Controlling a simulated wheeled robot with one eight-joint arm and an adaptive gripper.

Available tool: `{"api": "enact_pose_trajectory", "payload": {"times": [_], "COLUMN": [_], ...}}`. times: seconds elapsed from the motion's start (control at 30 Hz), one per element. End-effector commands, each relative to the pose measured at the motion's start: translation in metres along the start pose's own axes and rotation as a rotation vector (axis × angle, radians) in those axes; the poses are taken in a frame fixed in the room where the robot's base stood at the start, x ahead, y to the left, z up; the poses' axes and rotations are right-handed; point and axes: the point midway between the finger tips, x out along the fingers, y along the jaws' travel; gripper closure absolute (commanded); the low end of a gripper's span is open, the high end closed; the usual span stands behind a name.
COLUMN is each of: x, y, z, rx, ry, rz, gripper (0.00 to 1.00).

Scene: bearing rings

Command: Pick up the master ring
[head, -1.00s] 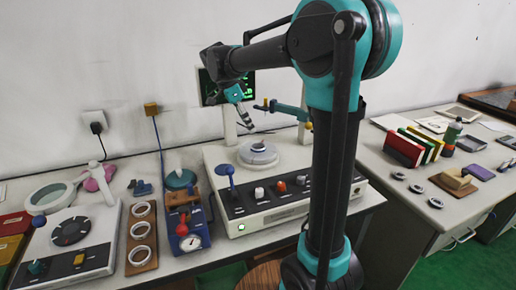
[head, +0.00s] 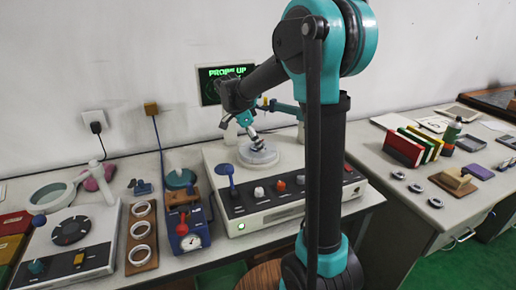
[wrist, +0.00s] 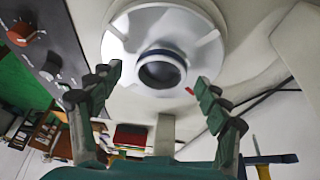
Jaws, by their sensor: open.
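A shiny metal ring (wrist: 162,70) with a dark bore sits at the centre of a pale, slotted round table (wrist: 195,25) on the measuring machine. No label shows, so I cannot tell by marking that it is the master ring. In the head view the round table (head: 250,161) is partly covered by my gripper (head: 255,141), which points down at it. In the wrist view my gripper (wrist: 158,78) is open and empty, with one finger on each side of the ring in the picture. I cannot tell how high the fingertips are above it.
A screen (head: 222,73) reads "PROBE UP". A teal probe arm (head: 284,107) stands close behind my gripper. A blue-knobbed lever (head: 229,172) is at the machine's front left. A wooden board (head: 142,265) holds three rings. More rings (head: 416,188) lie on the right desk.

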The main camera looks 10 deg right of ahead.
Motion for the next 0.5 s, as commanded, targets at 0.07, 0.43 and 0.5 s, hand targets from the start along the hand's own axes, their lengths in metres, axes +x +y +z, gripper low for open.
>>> {"api": "enact_pose_trajectory", "payload": {"times": [0.07,0.43,0.5], "x": [-0.0002,-0.0004,-0.0004], "y": [-0.0001,-0.0001,-0.0001], "z": [0.0,-0.0001,-0.0001], "rx": [0.0,0.0,0.0], "ry": [0.0,0.0,0.0], "rz": [0.0,0.0,0.0], "gripper": [0.23,0.63,0.72]}}
